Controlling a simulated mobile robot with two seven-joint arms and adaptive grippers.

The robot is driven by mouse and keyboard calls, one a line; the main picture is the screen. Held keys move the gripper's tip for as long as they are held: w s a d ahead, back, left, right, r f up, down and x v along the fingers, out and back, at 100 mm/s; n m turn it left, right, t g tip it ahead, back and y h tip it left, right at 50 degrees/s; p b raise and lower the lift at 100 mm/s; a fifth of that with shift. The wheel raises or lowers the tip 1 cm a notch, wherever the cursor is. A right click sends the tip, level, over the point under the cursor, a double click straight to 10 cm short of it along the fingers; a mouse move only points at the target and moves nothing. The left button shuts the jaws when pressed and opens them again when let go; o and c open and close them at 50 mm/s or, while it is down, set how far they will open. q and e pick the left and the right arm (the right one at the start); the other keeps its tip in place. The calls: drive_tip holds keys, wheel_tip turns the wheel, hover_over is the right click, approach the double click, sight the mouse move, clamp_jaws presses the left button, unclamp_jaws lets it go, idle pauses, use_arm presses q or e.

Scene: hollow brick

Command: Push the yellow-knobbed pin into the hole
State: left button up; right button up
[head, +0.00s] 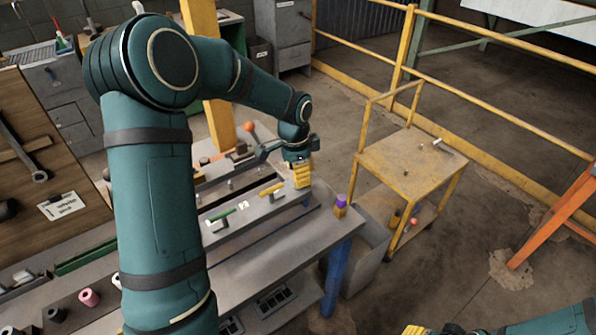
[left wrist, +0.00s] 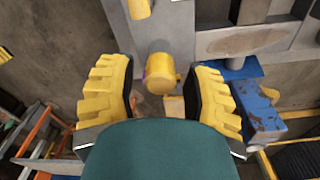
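My left gripper (head: 302,175) is over the right end of the workbench in the head view, with its yellow fingers pointing down. In the left wrist view its ribbed yellow fingers (left wrist: 160,92) are spread wide. A yellow round knob (left wrist: 160,73) shows between them, with a gap on each side and a bit of purple at its left edge. In the head view a small purple-topped piece (head: 341,201) with a tan-yellow lower part stands at the bench's right corner. The hole cannot be made out. My right gripper (head: 417,330) barely shows at the bottom edge.
The grey workbench (head: 255,255) carries a yellow bar (head: 271,189), a green strip (head: 222,215) and an orange ball (head: 249,126). A yellow cart (head: 400,165) stands to the right. A yellow railing (head: 475,85) runs behind it.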

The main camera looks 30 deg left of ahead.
use_arm(q)
wheel_tip(320, 180, up, 12)
drive_tip(key=shift+s+a, duration=0.25)
drive_tip(key=shift+s, duration=0.05)
idle(0.3)
idle(0.5)
